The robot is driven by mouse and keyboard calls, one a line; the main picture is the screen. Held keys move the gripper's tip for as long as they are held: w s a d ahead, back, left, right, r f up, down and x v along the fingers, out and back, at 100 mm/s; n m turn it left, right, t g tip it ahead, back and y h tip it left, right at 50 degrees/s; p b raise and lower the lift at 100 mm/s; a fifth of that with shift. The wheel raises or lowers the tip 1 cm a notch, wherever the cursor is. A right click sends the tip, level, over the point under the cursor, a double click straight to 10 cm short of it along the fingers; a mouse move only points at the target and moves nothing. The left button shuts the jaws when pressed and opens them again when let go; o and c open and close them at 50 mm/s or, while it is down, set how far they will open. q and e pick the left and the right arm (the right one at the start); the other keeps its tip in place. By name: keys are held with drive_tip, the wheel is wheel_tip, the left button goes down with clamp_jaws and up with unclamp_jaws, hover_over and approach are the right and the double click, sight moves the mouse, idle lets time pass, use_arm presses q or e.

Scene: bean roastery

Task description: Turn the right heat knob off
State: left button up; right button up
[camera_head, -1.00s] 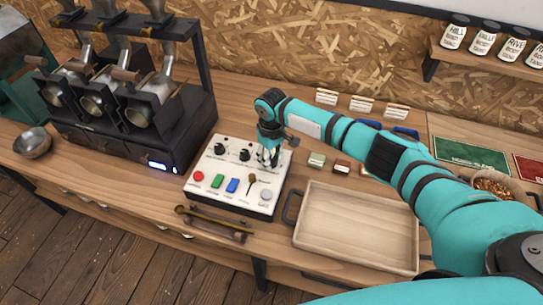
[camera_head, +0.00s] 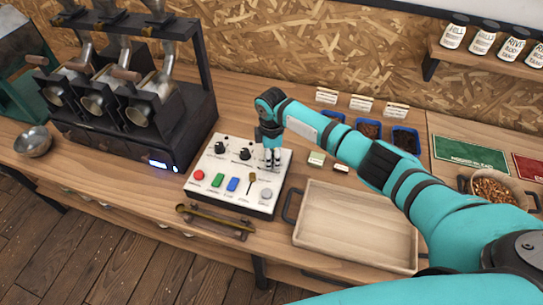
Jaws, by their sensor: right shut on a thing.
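The white control panel (camera_head: 207,166) stands on the wooden counter at centre. It has a row of black knobs along its back, with the left knob (camera_head: 219,149) and middle knob (camera_head: 245,154) in plain view. My right gripper (camera_head: 272,163) points down at the right end of this row. It is shut on the right heat knob, which its fingers mostly hide, so the knob's pointer cannot be read. In front of the knobs are a red button (camera_head: 198,175), a green switch (camera_head: 217,180), a blue switch (camera_head: 233,184), a small lever (camera_head: 252,180) and a grey button (camera_head: 265,194). My left gripper is out of view.
A black roaster (camera_head: 140,110) stands left of the panel. A wooden tray (camera_head: 355,225) lies to the right. Blue bins (camera_head: 405,138) and small cards (camera_head: 361,103) are behind my right arm. A brass-coloured tool (camera_head: 215,221) lies in front of the panel.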

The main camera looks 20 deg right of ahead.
drive_tip(key=n, duration=0.4)
drive_tip(key=shift+r+n, duration=0.1)
drive_tip(key=shift+n, duration=0.2)
drive_tip(key=n+b, duration=0.1)
drive_tip(key=n, duration=0.3)
idle(0.5)
drive_tip(key=o, duration=1.2)
drive_tip(key=shift+c, duration=0.2)
wheel_tip(320, 180, up, 12)
drive_tip(key=shift+s, duration=0.1)
